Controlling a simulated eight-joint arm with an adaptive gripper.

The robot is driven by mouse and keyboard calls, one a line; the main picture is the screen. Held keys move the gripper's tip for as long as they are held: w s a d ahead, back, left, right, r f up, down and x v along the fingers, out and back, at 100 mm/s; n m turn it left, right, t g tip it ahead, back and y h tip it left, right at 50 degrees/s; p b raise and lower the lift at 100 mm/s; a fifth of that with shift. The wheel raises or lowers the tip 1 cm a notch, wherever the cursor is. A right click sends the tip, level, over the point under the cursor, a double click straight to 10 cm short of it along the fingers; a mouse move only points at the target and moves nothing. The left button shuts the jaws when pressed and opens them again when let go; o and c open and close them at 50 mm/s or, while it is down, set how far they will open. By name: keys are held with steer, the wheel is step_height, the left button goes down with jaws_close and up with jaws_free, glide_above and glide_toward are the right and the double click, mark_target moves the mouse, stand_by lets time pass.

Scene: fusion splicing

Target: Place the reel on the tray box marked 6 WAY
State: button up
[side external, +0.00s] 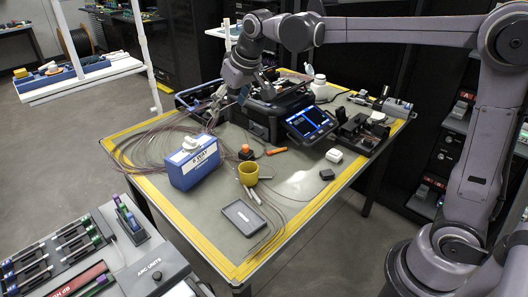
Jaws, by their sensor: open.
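The blue tray box (186,178) stands on the left part of the work table, with a white label that seems to read 6 WAY. A small white piece (190,143) that looks like the reel rests on top of the box. It is too small for me to make out its exact shape. My gripper (216,101) is open, behind and above the box, near the fiber bundle and the left side of the black splicer. It is apart from the white piece, and nothing shows between its fingers.
The black splicer (262,121) with its lit screen (309,121) stands at the table's middle. Thin brown fibers (140,150) spread over the left side. A yellow cup (248,173), an orange-capped bottle (246,152) and a grey tray (245,217) are in front. The front right is mostly clear.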

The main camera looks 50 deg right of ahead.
steer(key=s+d+f+t, duration=0.1)
steer(key=s+f, duration=0.3)
steer(key=s, duration=0.8)
steer(key=s+d+f, duration=0.2)
steer(key=s+f, duration=0.2)
steer(key=s, duration=0.8)
steer(key=shift+d+f+t, duration=0.3)
steer(key=shift+t, duration=0.1)
